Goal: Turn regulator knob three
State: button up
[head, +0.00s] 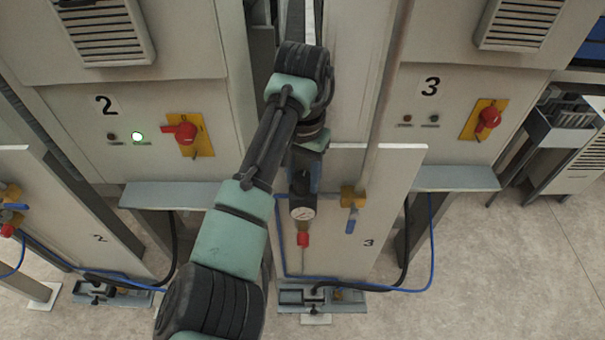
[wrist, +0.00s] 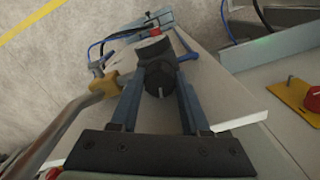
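Regulator three hangs on the panel marked 3, with a round white gauge (head: 303,213) in the head view. Its black knob (wrist: 160,76) shows in the wrist view, between the two blue fingers of my gripper (wrist: 161,82). In the head view my gripper (head: 303,180) points down from above at the regulator, and my arm and the fingers hide most of the knob. The fingertips lie at both sides of the knob, very near it. I cannot tell whether they press on it.
A yellow valve (head: 352,197) with a blue handle sits right of the regulator, and a pipe runs up from it. Red rotary switches on yellow plates are on cabinet 2 (head: 187,133) and cabinet 3 (head: 486,119). A grey ledge (head: 455,178) juts out at right.

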grip_shut()
jog(key=shift+r+n+p, duration=0.1)
jog(key=shift+n+p, duration=0.2)
jog(key=shift+d+r+n+p, duration=0.1)
jog(key=shift+n+p, duration=0.7)
jog(key=shift+n, duration=0.1)
jog(key=n+p, duration=0.2)
jog(key=n, duration=0.1)
jog(key=n+p, duration=0.2)
jog(key=n, duration=0.2)
jog(key=shift+w+n+p, duration=0.1)
jog(key=shift+n+p, duration=0.55)
jog(key=shift+n, duration=0.85)
